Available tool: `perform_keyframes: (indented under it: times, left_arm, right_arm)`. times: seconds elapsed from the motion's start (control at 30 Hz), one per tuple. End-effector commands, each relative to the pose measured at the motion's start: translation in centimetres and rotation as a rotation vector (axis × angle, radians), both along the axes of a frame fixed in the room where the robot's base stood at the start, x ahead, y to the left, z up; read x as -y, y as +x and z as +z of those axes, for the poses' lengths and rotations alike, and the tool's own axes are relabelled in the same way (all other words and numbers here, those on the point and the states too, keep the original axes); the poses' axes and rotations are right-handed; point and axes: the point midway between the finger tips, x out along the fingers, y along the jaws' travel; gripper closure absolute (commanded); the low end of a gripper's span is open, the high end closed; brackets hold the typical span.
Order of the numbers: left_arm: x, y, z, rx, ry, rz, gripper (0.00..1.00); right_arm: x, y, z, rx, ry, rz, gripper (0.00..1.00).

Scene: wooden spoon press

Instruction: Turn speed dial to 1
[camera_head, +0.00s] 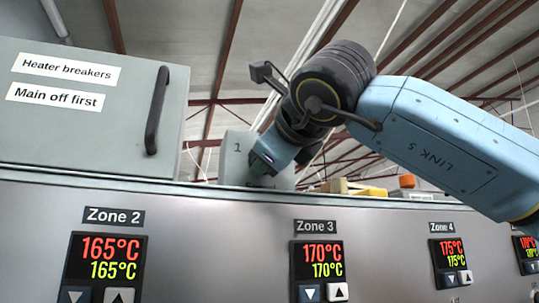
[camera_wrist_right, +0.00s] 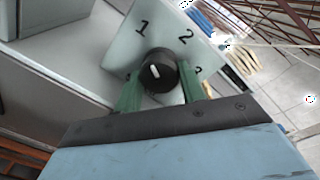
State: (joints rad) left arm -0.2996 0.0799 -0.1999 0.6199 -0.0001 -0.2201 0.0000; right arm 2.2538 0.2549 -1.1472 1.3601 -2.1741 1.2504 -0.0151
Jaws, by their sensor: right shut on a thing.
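The speed dial (camera_wrist_right: 160,74) is a round black knob with a short white mark, on a pale grey box (camera_wrist_right: 122,52) with numerals 1, 2 and 3 around the knob. The white mark slants toward the upper left; exactly which numeral it points at is hard to tell. My right gripper (camera_wrist_right: 160,84) has its green fingers on either side of the knob and is shut on it. In the head view my right gripper (camera_head: 264,163) is at the grey box (camera_head: 236,150), where a 1 shows; the knob is hidden there. My left gripper is not in view.
A grey heater breaker cabinet (camera_head: 85,130) with a black handle (camera_head: 157,110) stands at the left. Below runs a metal panel (camera_head: 220,245) with zone temperature displays (camera_head: 318,262). Yellow items (camera_head: 352,188) lie behind the panel's top edge, right of the box.

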Motion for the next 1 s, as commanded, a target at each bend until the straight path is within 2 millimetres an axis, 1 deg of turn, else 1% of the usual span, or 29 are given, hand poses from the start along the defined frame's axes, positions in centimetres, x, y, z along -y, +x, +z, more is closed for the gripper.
perform_keyframes:
  times: [0.03, 0.23, 0.27, 0.3, 0.4, 0.67, 0.77, 0.87, 1.0]
  left_arm:
    - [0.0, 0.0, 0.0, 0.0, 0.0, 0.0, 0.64]
    - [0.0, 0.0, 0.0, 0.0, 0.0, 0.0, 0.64]
    - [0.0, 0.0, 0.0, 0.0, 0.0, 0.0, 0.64]
    - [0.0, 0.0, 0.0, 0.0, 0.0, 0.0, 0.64]
    - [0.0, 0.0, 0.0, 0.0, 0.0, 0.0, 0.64]
    - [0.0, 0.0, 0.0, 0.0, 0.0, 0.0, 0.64]
    - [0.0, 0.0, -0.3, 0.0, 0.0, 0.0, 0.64]
    - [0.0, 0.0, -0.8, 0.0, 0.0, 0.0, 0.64]
    - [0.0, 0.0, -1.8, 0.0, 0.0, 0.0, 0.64]
  right_arm:
    - [0.1, -0.1, 0.2, 0.006, 0.001, 0.001, 0.83]
    - [0.1, -0.1, 0.3, 0.006, 0.001, 0.001, 0.83]
    - [0.1, -0.1, 0.3, 0.006, 0.001, 0.001, 0.56]
    - [0.1, -0.1, 0.2, 0.005, 0.002, 0.001, 0.51]
    - [0.0, -0.1, 0.2, 0.004, 0.001, 0.001, 0.39]
    - [0.0, -0.1, 0.1, 0.003, 0.001, 0.0, 0.39]
    - [0.2, -0.6, 0.1, 0.003, 0.001, 0.001, 0.39]
    - [0.6, -1.9, 0.1, 0.005, 0.002, 0.001, 0.39]
    - [1.7, -4.7, 0.2, 0.007, 0.001, 0.001, 0.39]
